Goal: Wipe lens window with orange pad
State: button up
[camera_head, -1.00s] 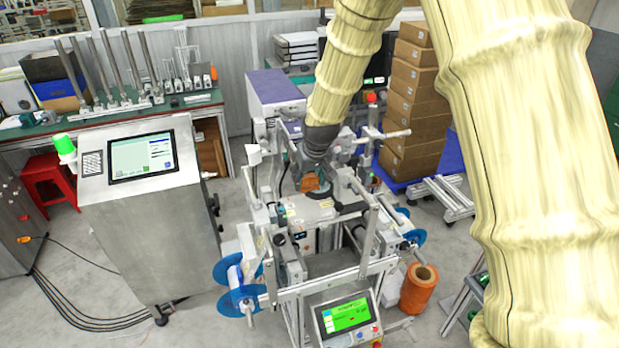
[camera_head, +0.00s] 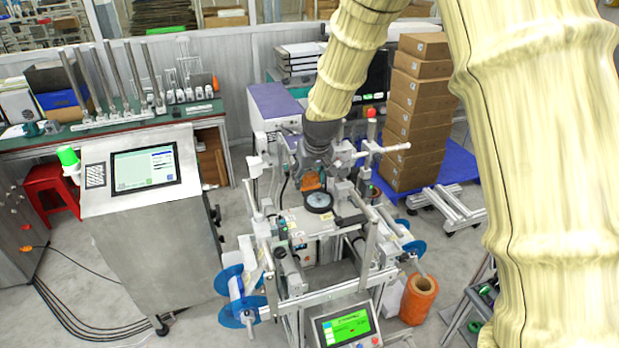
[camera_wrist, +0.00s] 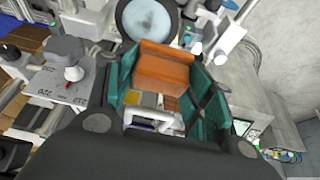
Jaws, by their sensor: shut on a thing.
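The orange pad (camera_wrist: 165,68) is held between the green-lined fingers of my gripper (camera_wrist: 168,85) in the wrist view. In the head view the pad (camera_head: 310,183) shows as an orange patch below my gripper (camera_head: 312,172), over the machine. The round lens window (camera_head: 318,201), pale with a dark rim, lies just in front of the pad on top of the machine. It also shows in the wrist view (camera_wrist: 150,18) at the top, beyond the pad. The pad looks apart from the window's face, though the exact gap is hard to tell.
The machine has blue reels (camera_head: 240,312) and a green-lit screen (camera_head: 345,325) at its front. A control cabinet (camera_head: 150,225) stands at the left. Stacked boxes (camera_head: 415,110) stand at the back right, and an orange roll (camera_head: 418,300) at the right front.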

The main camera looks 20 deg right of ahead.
jog(key=shift+r, duration=1.45)
